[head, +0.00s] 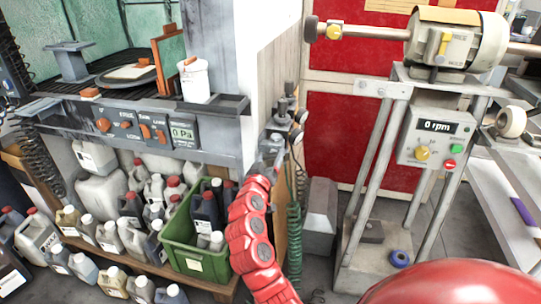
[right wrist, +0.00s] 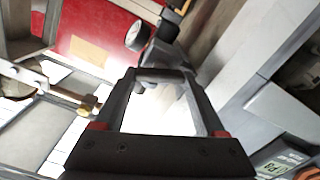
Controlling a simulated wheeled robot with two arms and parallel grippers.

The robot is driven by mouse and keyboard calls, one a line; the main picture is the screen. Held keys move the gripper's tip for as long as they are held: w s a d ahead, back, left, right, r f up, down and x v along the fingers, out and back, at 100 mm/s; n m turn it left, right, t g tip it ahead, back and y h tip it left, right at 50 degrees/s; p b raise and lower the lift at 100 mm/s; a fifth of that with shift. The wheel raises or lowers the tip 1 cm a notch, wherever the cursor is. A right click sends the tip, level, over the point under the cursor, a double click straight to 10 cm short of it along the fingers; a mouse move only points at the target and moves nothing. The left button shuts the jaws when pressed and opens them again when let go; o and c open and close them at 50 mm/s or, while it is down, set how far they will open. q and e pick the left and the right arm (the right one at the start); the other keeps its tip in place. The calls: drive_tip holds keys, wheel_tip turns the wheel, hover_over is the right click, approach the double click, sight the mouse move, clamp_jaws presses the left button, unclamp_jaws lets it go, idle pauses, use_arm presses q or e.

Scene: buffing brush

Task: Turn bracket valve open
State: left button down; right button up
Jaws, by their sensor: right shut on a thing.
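The bracket valve (head: 287,112) is a dark grey fitting with small round gauges on the side of the machine's housing. In the right wrist view one round gauge (right wrist: 135,36) and the dark valve body (right wrist: 165,48) show just beyond the fingertips. My right gripper (head: 272,146) is at the end of the red arm, at the lower part of this fitting. In the right wrist view the gripper (right wrist: 161,76) has its fingertips shut at the dark valve part; the gripped piece is mostly hidden. The valve's turn position cannot be told. My left gripper is not in view.
A green crate (head: 190,236) and several bottles crowd the shelf at left. A buffing machine (head: 458,42) with a "0 rpm" box (head: 432,136) stands on a grey frame at right. A green coiled hose (head: 294,235) hangs beside my right arm.

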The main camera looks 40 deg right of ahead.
drive_tip(key=n+p, duration=0.2)
drive_tip(key=n, duration=0.1)
drive_tip(key=shift+a+r+n, duration=0.1)
drive_tip(key=shift+n, duration=0.3)
drive_tip(key=n+p, duration=0.2)
drive_tip(key=n, duration=0.1)
drive_tip(key=shift+n, duration=0.3)
drive_tip(key=n+p, duration=0.2)
drive_tip(key=shift+w+n, duration=0.1)
drive_tip(key=shift+n, duration=0.2)
drive_tip(key=shift+f+n+p, duration=0.2)
drive_tip(key=shift+n+p, duration=0.7)
drive_tip(key=shift+n, duration=0.7)
drive_tip(key=shift+f+n, duration=0.1)
drive_tip(key=shift+n, duration=0.2)
drive_tip(key=o, duration=1.3)
drive_tip(key=shift+a, duration=0.15)
